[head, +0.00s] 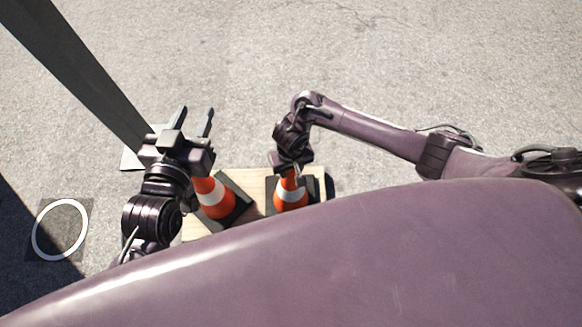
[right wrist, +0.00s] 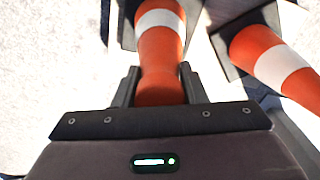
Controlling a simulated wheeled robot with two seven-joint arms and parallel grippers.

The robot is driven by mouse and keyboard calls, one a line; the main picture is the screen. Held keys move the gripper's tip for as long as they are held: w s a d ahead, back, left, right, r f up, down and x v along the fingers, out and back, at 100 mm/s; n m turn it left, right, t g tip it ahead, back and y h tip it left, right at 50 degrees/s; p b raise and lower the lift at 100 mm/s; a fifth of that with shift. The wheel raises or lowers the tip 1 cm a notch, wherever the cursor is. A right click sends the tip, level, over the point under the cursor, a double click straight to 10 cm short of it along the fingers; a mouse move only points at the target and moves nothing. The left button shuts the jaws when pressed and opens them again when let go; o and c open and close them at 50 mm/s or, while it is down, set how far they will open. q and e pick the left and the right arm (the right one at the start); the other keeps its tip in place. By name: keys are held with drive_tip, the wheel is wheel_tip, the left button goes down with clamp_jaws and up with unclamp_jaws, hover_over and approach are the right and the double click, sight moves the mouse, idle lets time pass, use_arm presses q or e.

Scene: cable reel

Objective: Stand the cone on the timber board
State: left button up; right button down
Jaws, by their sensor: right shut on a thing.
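An orange and white cone with a dark square base (head: 290,197) is upright over the right part of the pale timber board (head: 256,182). My right gripper (head: 292,172) is shut on its top from above. In the right wrist view the fingers (right wrist: 160,88) sit on both sides of the orange cone top (right wrist: 160,60). Whether its base touches the board is hard to tell. A second cone (head: 214,198) stands on the board's left part, partly hidden by my left arm. My left gripper (head: 192,118) is open and empty, above and left of that cone.
A grey post (head: 75,70) slants in at the upper left, with a pale plate (head: 131,160) by its foot. A white ring on a dark square (head: 60,230) lies at the left. The paving beyond the board is clear.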

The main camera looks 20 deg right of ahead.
drive_tip(key=shift+f, duration=0.1)
drive_tip(key=c, duration=0.9)
unclamp_jaws()
